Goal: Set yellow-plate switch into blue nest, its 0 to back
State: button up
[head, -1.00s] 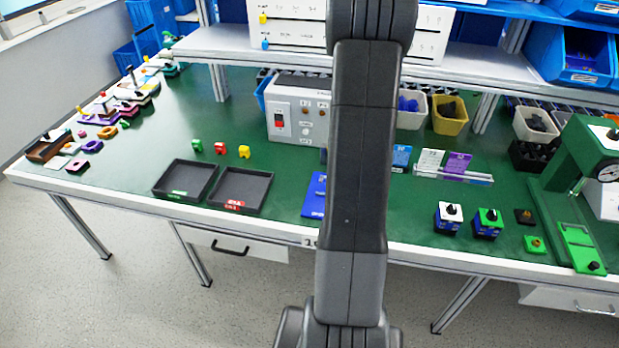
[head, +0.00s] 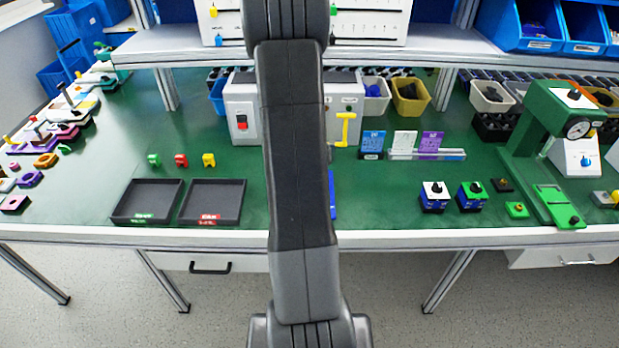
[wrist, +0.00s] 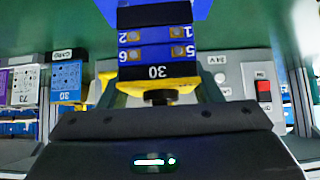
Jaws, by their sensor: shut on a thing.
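The yellow-plate switch (wrist: 158,52) hangs in my gripper in the wrist view. It has a blue and black body with metal contacts and a "30" label, a yellow plate (wrist: 181,86) and a black knob facing my palm. My gripper (wrist: 158,95) is shut on it; the fingertips are partly hidden. In the head view my arm covers the gripper and the switch. A blue flat piece (head: 333,195) shows only as a sliver beside my arm on the bench; it may be the blue nest. The direction of the switch's 0 cannot be seen.
A white-plate switch (head: 434,196) and a green-plate switch (head: 471,195) stand right of my arm. Two black trays (head: 147,200) lie to the left. A grey box (head: 241,110), a card holder (head: 427,154) and a green press (head: 545,140) stand around the green bench top.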

jog(key=shift+f+b, duration=1.5)
jog(key=shift+f, duration=0.65)
jog(key=shift+f, duration=0.1)
jog(key=shift+f, duration=0.15)
jog(key=o, duration=1.1)
